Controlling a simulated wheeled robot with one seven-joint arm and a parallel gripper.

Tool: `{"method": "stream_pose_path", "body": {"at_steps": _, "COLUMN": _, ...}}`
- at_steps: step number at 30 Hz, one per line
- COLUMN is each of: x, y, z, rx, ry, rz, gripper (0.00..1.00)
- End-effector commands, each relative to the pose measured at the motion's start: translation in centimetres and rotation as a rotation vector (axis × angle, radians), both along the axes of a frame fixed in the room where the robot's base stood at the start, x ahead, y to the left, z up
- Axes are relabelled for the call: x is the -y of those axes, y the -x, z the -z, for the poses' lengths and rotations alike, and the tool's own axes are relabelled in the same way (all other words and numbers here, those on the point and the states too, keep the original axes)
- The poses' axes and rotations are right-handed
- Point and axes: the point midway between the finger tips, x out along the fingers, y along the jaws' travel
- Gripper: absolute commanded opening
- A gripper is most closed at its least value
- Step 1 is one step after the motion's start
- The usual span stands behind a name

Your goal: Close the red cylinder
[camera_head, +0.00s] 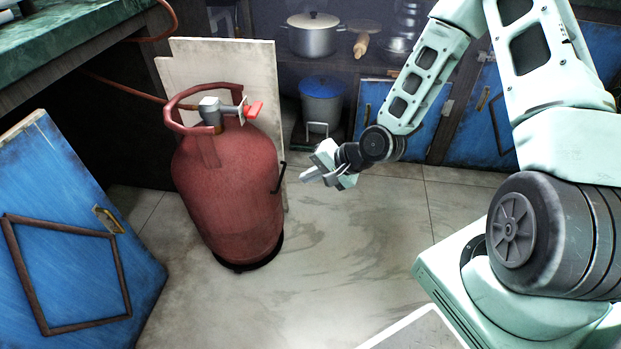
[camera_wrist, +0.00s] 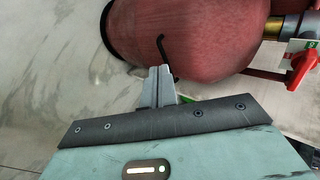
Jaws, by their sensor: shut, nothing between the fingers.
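The red gas cylinder (camera_head: 228,190) stands upright on the floor left of centre in the head view. Its valve (camera_head: 210,108) is at the top inside the collar, with a red lever (camera_head: 254,109) pointing to the right. In the wrist view the cylinder (camera_wrist: 190,35) lies across the top, with the red lever (camera_wrist: 302,68) at the right edge. My gripper (camera_head: 306,178) is to the right of the cylinder, below valve height, shut and empty. In the wrist view the gripper's fingertips (camera_wrist: 157,72) are together, close to a black handle (camera_wrist: 162,48); I cannot tell whether they touch.
A pale board (camera_head: 262,75) stands behind the cylinder. An open blue cabinet door (camera_head: 75,230) is at left, under a green counter (camera_head: 60,30). A blue-lidded bucket (camera_head: 321,105) is behind. The tiled floor (camera_head: 310,270) in front is clear.

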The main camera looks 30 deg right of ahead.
Motion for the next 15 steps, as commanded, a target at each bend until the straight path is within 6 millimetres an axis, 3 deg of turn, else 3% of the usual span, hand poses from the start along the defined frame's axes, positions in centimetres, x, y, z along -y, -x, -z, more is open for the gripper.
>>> {"method": "stream_pose_path", "body": {"at_steps": 1, "x": -0.7, "y": -0.6, "z": 1.3, "rx": 0.000, "ry": 0.000, "rz": -0.004, "gripper": 0.00}}
{"method": "stream_pose_path", "body": {"at_steps": 9, "x": -3.4, "y": -3.5, "z": 5.0, "rx": 0.000, "ry": 0.001, "rz": -0.004, "gripper": 0.00}}
{"method": "stream_pose_path", "body": {"at_steps": 15, "x": -5.2, "y": -5.6, "z": 4.7, "rx": 0.003, "ry": 0.003, "rz": -0.003, "gripper": 0.00}}
